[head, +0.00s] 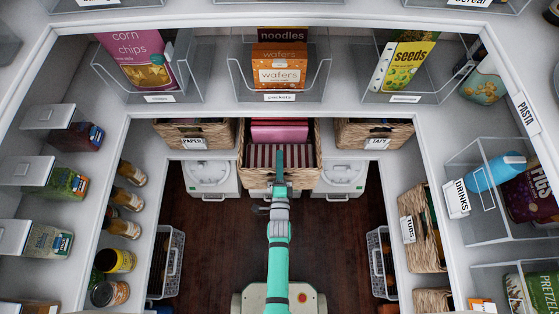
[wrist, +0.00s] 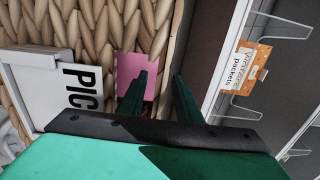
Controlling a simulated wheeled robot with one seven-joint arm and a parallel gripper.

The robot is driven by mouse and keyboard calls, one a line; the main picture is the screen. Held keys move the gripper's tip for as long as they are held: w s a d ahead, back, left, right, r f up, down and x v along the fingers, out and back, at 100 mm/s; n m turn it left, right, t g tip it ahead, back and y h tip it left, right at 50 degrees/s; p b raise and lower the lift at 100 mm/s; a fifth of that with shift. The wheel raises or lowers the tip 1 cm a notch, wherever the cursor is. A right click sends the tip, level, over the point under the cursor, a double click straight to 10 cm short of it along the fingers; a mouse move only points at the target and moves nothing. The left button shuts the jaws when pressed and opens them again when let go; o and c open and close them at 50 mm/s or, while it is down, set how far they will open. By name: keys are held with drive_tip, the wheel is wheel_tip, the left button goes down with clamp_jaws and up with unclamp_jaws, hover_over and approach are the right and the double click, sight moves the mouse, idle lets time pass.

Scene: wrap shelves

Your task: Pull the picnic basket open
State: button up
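The picnic basket (head: 246,172) is the woven middle basket at the back. It stands out further than the baskets beside it. A pink thing and a red-and-white striped thing lie in it. In the wrist view its woven front (wrist: 100,25) fills the upper left, with a white label reading "PIC" (wrist: 80,90). A pink patch shows in an opening in the weave. My gripper (wrist: 161,78) is at the basket's front edge. Its fingers are apart, one over the pink opening, the other at the rim's far side. A gap shows between finger and weave; contact is unclear.
Other woven baskets (head: 195,134) (head: 375,135) flank it. Clear bins hang above, one with wafers (head: 279,70) and a "packets" label (head: 280,97). Jars and bottles line the left shelf. A "TUBS" basket (head: 424,228) is at right. The dark floor (head: 225,245) around my arm is clear.

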drive_tip(key=s, duration=1)
drive_tip(key=shift+s, duration=0.4)
drive_tip(key=s+r+n+g, duration=0.2)
drive_tip(key=s+r+n, duration=1.6)
drive_tip(key=s, duration=0.3)
drive_tip(key=shift+r+g, duration=0.3)
drive_tip(key=shift+r, duration=0.5)
drive_tip(key=shift+d, duration=0.1)
